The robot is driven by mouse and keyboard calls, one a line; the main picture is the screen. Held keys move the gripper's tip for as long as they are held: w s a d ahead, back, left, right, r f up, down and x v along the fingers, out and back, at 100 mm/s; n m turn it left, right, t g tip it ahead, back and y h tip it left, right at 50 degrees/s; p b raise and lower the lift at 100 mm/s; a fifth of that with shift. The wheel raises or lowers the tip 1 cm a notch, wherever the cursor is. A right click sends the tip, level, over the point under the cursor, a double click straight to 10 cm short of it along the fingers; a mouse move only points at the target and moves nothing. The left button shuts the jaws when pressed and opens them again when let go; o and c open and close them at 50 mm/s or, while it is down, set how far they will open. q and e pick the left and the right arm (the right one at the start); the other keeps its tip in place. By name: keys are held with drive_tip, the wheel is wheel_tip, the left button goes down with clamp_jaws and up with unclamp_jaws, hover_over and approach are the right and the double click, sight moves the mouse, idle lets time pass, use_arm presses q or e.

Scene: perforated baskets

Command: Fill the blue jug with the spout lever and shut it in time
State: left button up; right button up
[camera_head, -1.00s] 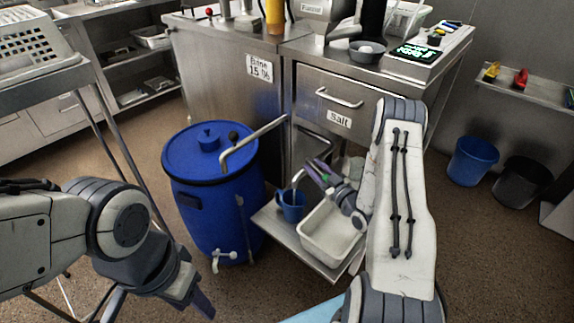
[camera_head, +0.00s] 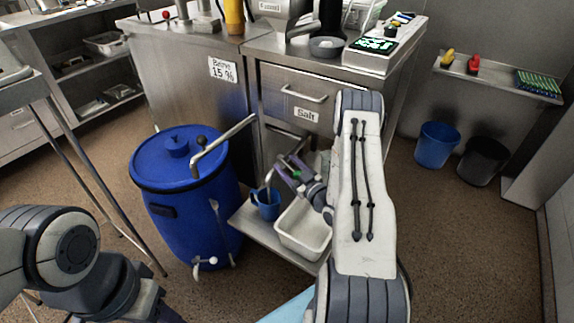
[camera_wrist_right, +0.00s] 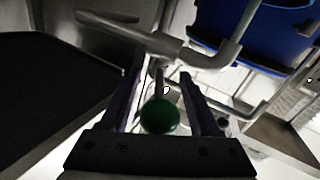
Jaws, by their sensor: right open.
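The blue jug (camera_head: 268,207) stands upright on a low metal shelf, under a thin bent spout (camera_head: 270,174). Its inside and fill level are too small to make out. My right gripper (camera_head: 288,172) is just right of the spout and above the jug. In the right wrist view my right gripper (camera_wrist_right: 161,82) is open, with a round green knob (camera_wrist_right: 160,117) between its fingers; it looks like the lever's knob. I cannot tell whether the fingers touch it. My left gripper (camera_head: 163,311) is at the bottom edge, partly cut off.
A white tray (camera_head: 291,244) sits right of the jug on the low shelf (camera_head: 252,228). A large blue barrel (camera_head: 166,211) with a grey pipe handle (camera_head: 225,145) stands left. The steel cabinet (camera_head: 187,80) is behind. Blue (camera_head: 436,148) and black (camera_head: 482,160) bins stand right.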

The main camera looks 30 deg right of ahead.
drive_tip(key=s, duration=1)
drive_tip(key=shift+d+p, duration=0.25)
drive_tip(key=shift+p, duration=0.05)
